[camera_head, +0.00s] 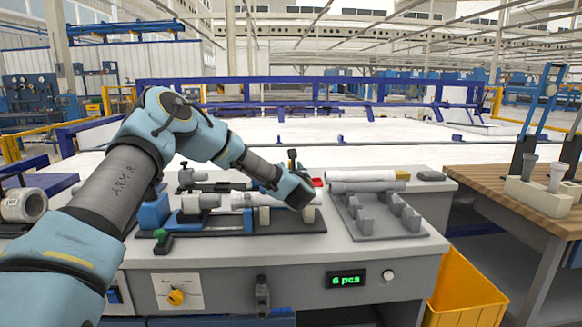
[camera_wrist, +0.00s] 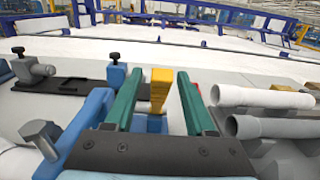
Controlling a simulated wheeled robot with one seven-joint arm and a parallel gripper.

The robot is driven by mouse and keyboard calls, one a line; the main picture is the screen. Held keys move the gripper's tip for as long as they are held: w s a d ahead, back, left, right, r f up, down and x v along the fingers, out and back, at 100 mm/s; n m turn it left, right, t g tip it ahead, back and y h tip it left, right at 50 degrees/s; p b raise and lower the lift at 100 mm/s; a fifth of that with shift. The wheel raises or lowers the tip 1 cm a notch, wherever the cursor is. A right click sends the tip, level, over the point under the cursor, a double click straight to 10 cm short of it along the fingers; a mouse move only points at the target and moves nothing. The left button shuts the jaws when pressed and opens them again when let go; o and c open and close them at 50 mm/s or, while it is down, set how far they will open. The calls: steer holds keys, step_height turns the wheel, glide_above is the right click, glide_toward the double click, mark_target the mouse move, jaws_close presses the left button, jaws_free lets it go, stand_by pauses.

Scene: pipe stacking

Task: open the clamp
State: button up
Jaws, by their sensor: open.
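The clamp fixture has a dark base (camera_head: 290,223) on the grey bench, with a blue block (camera_head: 153,212) at its left end and white pipe pieces (camera_head: 200,202) along it. My gripper (camera_head: 298,190) is over its right end in the head view, where my wrist hides part of it. In the wrist view my gripper (camera_wrist: 158,76) is open, its two green fingers apart. A yellow piece (camera_wrist: 161,84) shows between the fingers, with gaps on both sides. I cannot tell whether it is the clamp's handle. A blue post with a black knob (camera_wrist: 116,73) stands just left of the fingers.
A yellow bin (camera_head: 465,290) and a wooden table (camera_head: 520,200) stand to the right.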

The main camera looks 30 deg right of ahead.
jaws_close()
stand_by(0.3)
stand_by(1.1)
